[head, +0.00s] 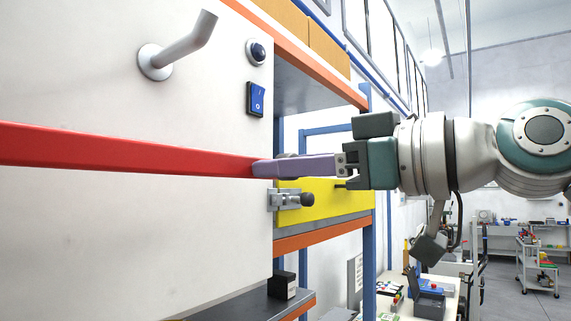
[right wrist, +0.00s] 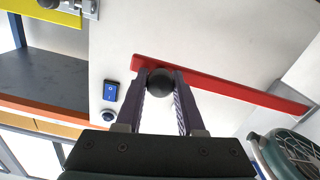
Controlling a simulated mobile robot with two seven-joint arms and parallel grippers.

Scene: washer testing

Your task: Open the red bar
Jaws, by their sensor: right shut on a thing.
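The red bar (head: 130,150) runs across the white panel in the head view, roughly level, from the left edge to near the panel's right edge. It also shows in the right wrist view (right wrist: 262,97). A dark round knob (right wrist: 160,82) sits at the bar's end. My right gripper (head: 264,167) reaches in from the right, and its purple fingers are shut on this knob. In the right wrist view the fingertips (right wrist: 160,76) lie on both sides of the knob. The fingers hide the knob in the head view. My left gripper is not in view.
A metal latch with a dark knob (head: 306,199) sits just below my right fingers, by a yellow panel (head: 345,205). A grey bent handle (head: 185,45), a round button (head: 256,51) and a blue switch (head: 256,99) are above. A shelf with a small black box (head: 281,285) is below.

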